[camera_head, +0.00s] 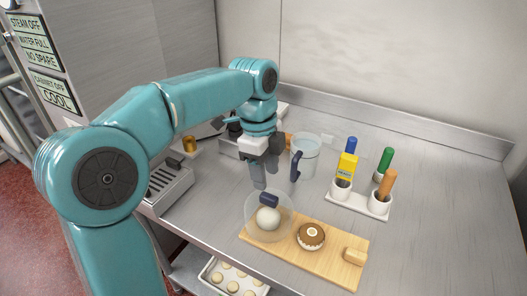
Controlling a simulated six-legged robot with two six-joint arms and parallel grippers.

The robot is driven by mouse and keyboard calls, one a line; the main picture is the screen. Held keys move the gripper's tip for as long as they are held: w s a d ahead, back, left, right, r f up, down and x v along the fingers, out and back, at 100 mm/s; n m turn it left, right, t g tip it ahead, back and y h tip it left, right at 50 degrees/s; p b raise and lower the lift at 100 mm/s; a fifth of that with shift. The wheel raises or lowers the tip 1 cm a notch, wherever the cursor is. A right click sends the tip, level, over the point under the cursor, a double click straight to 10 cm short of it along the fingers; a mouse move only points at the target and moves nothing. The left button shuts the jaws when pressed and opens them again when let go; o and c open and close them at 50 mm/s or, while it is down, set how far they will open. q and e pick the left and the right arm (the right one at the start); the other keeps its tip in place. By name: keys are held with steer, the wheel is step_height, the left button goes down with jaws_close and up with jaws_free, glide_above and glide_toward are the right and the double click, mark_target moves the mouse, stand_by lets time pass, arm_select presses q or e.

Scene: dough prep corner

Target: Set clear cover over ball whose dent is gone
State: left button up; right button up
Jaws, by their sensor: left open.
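The clear cover (250,222) is a see-through round dome with a dark blue handle on top. It stands at the left end of the wooden board (284,256), around and over a pale dough ball (268,218). The ball looks smooth and round through the cover; I cannot make out a dent on it. My left gripper (259,182) is open and empty, pointing down just above the cover's handle and apart from it. My right gripper is out of view.
A clear jug (307,156) stands behind the gripper. A white holder (358,203) with several coloured tools stands right. A tray of dough balls (232,279) sits below the counter.

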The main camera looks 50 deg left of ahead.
arm_select(q)
steer(key=shift+s+a+r+p, duration=0.1)
steer(key=shift+a+r+p, duration=0.1)
steer(key=shift+r, duration=1.2)
steer(key=shift+a+r+p, duration=0.15)
steer(key=shift+r, duration=1.2)
